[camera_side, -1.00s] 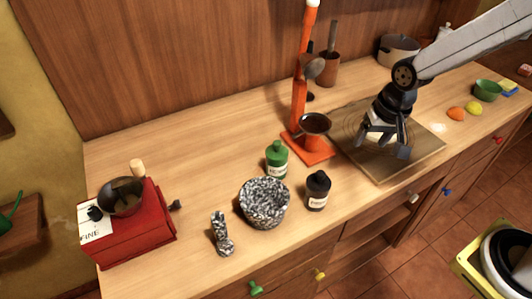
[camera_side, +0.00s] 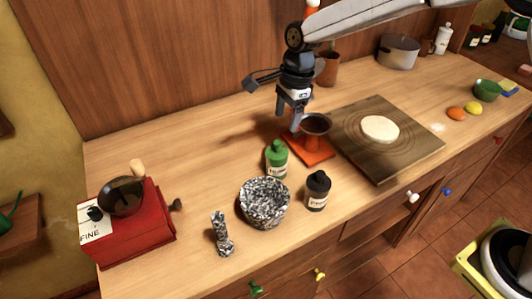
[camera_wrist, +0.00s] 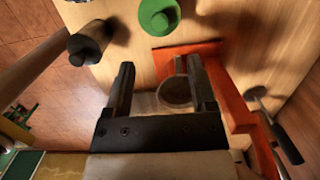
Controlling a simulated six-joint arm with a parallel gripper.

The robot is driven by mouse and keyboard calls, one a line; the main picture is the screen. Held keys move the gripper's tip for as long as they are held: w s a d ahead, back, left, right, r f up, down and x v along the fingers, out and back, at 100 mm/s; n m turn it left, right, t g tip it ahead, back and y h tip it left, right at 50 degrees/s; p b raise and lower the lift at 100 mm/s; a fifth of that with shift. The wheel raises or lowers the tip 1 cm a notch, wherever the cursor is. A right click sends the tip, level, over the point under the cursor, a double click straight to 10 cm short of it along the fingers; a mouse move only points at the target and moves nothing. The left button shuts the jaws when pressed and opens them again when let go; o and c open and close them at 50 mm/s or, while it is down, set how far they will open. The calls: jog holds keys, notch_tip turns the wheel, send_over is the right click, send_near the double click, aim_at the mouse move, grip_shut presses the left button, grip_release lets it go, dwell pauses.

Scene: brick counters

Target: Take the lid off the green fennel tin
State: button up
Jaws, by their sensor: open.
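The green fennel tin (camera_side: 277,160) stands upright on the counter with its green lid (camera_side: 276,147) on top. In the wrist view the green lid (camera_wrist: 159,16) shows from above at the top edge, beyond the fingertips. My gripper (camera_side: 295,125) is open and empty, above and behind the tin, close to the orange stand. In the wrist view my gripper's two fingers (camera_wrist: 160,72) are spread apart, with a round cup between them farther off. The gripper does not touch the tin.
A dark tin (camera_side: 317,190) and a speckled mortar (camera_side: 264,202) stand close to the green tin. The orange stand (camera_side: 309,150) with its cup (camera_side: 315,124) is just behind it. A red grinder (camera_side: 128,225) is at left.

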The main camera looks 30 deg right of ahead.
aim_at(277, 142)
jog(key=shift+m, duration=0.4)
jog(key=shift+w+a+f, duration=0.1)
jog(key=shift+a+f, duration=0.25)
jog(key=shift+f, duration=0.9)
jog(key=shift+s+a+f, duration=0.1)
jog(key=shift+a+f, duration=0.3)
jog(key=shift+f, duration=0.9)
jog(key=shift+w+a+f, duration=0.1)
jog(key=shift+a+f, duration=0.25)
jog(key=shift+f, duration=0.9)
grip_shut()
